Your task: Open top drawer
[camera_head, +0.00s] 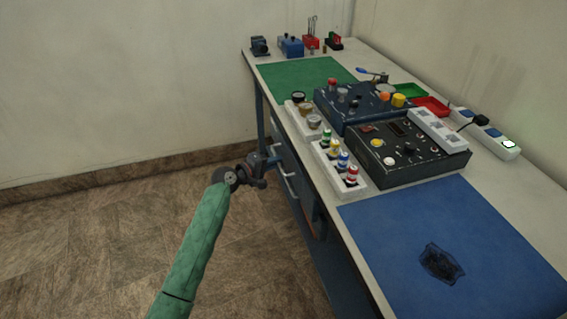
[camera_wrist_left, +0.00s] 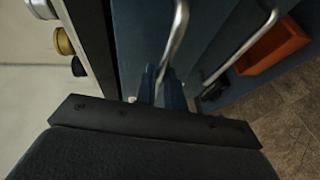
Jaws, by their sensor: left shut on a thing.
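The top drawer (camera_wrist_left: 140,35) is a blue front just under the white bench top. Its curved metal handle (camera_wrist_left: 178,35) runs between the fingers of my left gripper (camera_wrist_left: 160,88) in the left wrist view. The left gripper is shut on that handle. In the head view my left gripper (camera_head: 268,162) is at the bench's left side, against the drawer fronts, and my wrist hides part of them. I cannot tell whether the drawer stands out from the cabinet. A lower handle (camera_wrist_left: 243,45) is beside it, apart from the fingers. My right gripper is not in view.
The bench top carries a blue mat (camera_head: 400,225), a black control box (camera_head: 405,160), a white rack of batteries (camera_head: 340,165) and a green mat (camera_head: 300,80). An orange bin (camera_wrist_left: 275,45) sits below the drawers. The floor (camera_head: 100,240) left of the bench is clear.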

